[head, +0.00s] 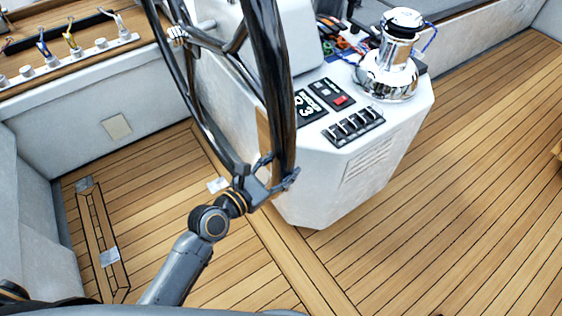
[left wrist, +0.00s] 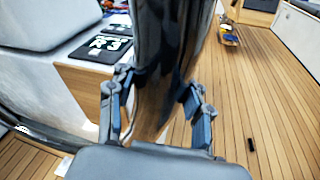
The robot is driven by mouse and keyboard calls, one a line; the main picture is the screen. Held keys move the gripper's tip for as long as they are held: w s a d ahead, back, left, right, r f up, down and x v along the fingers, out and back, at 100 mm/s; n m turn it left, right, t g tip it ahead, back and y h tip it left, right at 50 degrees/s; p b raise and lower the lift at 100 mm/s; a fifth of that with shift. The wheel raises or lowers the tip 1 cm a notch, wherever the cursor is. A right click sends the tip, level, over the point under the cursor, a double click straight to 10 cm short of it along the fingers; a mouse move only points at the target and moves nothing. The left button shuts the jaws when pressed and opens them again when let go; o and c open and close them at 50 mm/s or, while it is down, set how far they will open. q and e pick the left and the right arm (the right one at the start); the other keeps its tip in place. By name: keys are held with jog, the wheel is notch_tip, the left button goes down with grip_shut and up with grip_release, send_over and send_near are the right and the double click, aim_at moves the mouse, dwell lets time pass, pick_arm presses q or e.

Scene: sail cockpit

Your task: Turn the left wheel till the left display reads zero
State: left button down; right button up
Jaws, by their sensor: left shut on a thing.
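The left wheel (head: 271,60) is a large dark glossy ring with spokes, standing upright in front of the white console. My left gripper (head: 267,184) is shut on the lower part of its rim. In the left wrist view the rim (left wrist: 168,60) runs between the two fingers (left wrist: 160,108). The left display (head: 308,107) is a black panel on the console top, partly hidden by the rim. A 3 is its clearest figure; it also shows in the left wrist view (left wrist: 100,48), where the full reading is hard to make out. My right gripper is not in view.
The white console (head: 320,190) carries a red-marked panel (head: 333,94), a row of switches (head: 354,126) and a chrome winch (head: 392,60). A bench with coloured rope clutches (head: 70,45) is at the upper left. The teak floor (head: 450,220) at right is clear.

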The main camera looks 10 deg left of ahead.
aim_at(276, 157)
pick_arm(q)
jog(key=shift+n, duration=0.4)
jog(key=shift+r+p, duration=3.25)
jog(key=shift+s+d, duration=0.1)
jog(key=c, duration=0.6)
grip_release()
jog(key=shift+f, duration=0.1)
jog(key=shift+g, duration=0.3)
jog(key=shift+s+f, duration=0.1)
jog(key=shift+s, duration=0.05)
jog(key=shift+s+a, duration=0.25)
jog(key=shift+s, duration=0.05)
jog(key=v, duration=1.1)
